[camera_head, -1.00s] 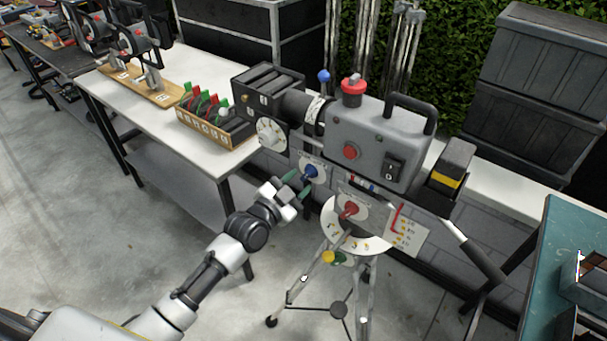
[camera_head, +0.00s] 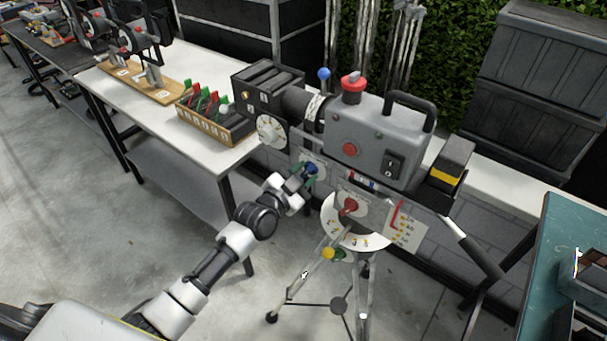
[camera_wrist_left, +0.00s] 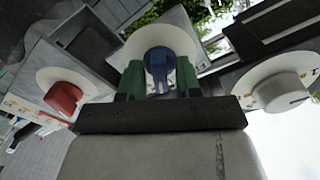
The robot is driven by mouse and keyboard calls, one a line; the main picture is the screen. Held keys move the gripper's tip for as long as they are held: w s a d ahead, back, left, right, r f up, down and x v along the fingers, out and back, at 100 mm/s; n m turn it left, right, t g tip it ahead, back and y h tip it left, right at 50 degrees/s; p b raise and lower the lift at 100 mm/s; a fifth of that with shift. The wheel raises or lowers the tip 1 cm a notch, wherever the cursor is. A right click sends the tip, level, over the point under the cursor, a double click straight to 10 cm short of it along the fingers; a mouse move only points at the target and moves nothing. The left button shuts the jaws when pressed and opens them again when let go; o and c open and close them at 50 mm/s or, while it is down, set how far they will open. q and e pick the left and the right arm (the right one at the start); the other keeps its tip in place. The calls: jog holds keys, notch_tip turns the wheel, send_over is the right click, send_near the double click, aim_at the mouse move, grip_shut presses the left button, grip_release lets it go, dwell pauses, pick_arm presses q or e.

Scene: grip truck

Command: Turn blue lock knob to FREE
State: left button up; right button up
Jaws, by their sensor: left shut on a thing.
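The blue lock knob (camera_head: 311,169) sits on a pale round dial plate on the near side of the camera rig. My left gripper (camera_head: 303,176) has its green fingers on either side of this knob. In the left wrist view the blue knob (camera_wrist_left: 159,66) stands between the two green fingers of the left gripper (camera_wrist_left: 159,80), which are shut on it. The round pale plate (camera_wrist_left: 133,48) shows behind the knob. Its markings are mostly hidden, so I cannot read the knob's setting. My right gripper is not in view.
A red knob (camera_head: 348,206) is to the right of the blue knob, above a white numbered dial (camera_head: 370,241). A white dial (camera_head: 271,132) is up left. The tripod (camera_head: 362,290) stands below. A white table (camera_head: 205,165) is on the left.

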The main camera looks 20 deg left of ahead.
pick_arm(q)
jog(key=shift+n, duration=1.1)
jog(key=n, duration=0.3)
jog(key=shift+n, duration=0.3)
jog(key=n, duration=0.4)
jog(key=shift+n, duration=0.9)
